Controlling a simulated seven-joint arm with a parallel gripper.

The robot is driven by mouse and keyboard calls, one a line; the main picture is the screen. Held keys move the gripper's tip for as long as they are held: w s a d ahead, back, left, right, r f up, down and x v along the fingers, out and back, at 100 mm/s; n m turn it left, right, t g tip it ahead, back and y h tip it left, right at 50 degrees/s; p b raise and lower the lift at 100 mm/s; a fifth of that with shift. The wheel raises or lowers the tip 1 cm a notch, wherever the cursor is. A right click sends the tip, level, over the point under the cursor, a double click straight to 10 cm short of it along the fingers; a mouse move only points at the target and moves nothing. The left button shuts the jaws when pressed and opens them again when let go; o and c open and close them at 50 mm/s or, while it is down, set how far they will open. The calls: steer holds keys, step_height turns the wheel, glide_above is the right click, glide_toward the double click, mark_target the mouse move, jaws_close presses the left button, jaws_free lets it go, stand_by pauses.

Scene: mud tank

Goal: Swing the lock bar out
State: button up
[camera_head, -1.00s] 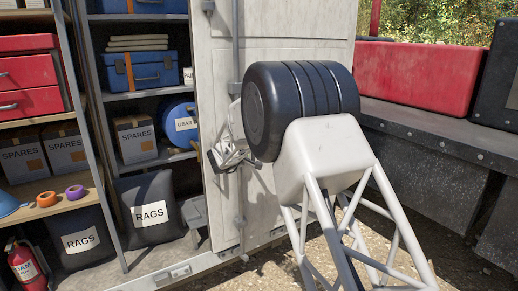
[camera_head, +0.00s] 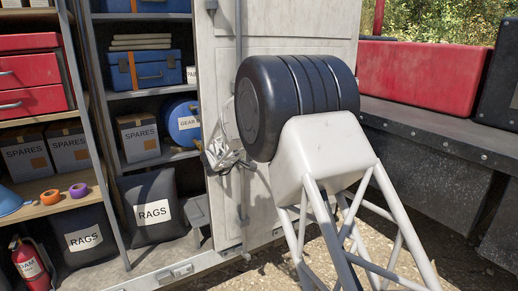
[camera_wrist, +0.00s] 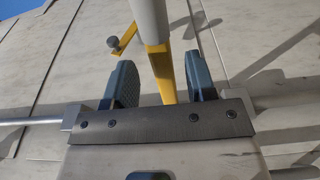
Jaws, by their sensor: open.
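The white door (camera_head: 290,70) of the tank body stands in the middle of the head view. A grey vertical rod (camera_head: 239,30) runs down its face. In the wrist view a yellow bar (camera_wrist: 162,72) with a pale grey sleeve (camera_wrist: 150,18) reaches down between my fingers. My gripper (camera_wrist: 161,85) is open, with one blue-grey finger on each side of the bar. I cannot tell whether either finger touches it. In the head view my arm partly hides my gripper (camera_head: 221,152).
A yellow piece with a round knob (camera_wrist: 113,43) sits left of the bar. Left of the door are open shelves with a blue toolbox (camera_head: 145,69), a gear bag (camera_head: 181,122) and a rags sack (camera_head: 151,205). A red case (camera_head: 424,75) lies on the right-hand bench.

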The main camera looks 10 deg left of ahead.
steer(key=shift+v, duration=2.1)
